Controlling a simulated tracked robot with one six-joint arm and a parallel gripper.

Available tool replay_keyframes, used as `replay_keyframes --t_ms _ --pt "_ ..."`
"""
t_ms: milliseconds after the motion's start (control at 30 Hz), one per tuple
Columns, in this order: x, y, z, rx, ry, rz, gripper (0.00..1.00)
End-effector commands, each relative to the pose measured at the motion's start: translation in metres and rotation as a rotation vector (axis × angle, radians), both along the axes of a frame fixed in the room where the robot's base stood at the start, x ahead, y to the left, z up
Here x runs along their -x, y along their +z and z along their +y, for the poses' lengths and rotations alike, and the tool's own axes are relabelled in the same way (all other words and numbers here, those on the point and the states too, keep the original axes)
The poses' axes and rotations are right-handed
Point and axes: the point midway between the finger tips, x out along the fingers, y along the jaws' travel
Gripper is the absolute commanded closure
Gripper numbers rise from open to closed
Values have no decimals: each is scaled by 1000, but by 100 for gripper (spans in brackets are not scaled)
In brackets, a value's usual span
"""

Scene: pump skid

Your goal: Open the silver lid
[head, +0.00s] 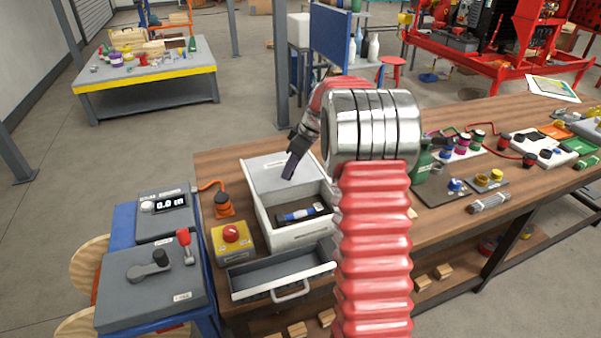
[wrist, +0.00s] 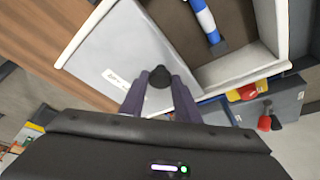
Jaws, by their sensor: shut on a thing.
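The silver lid (head: 263,171) is a flat grey panel on the white box (head: 297,234) on the wooden bench. It covers the box's far part, and the near part is open. In the wrist view the lid (wrist: 125,45) carries a label and a round black knob (wrist: 160,77). My gripper (head: 290,171) reaches down onto the lid from above. In the wrist view the fingers of my gripper (wrist: 160,82) are closed around the knob. A blue and white cylinder (head: 302,213) lies in the open part of the box.
An open, empty drawer (head: 282,268) juts out below the box. A yellow box with a red button (head: 232,236) and an orange device (head: 223,204) stand left of it. A grey control panel (head: 150,280) stands further left. Several coloured parts fill the bench's right side.

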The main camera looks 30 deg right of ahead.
Motion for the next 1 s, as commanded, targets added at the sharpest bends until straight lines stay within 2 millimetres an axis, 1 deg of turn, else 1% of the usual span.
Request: replay_keyframes --t_ms 133,467,500,733,1000 --pt "-6 0 5 0 11 0 100" --pt "-7 0 7 0 15 0 100" --pt "-7 0 7 0 15 0 69" --pt "-7 0 7 1 15 0 53" --pt "-6 0 6 1 15 0 53"
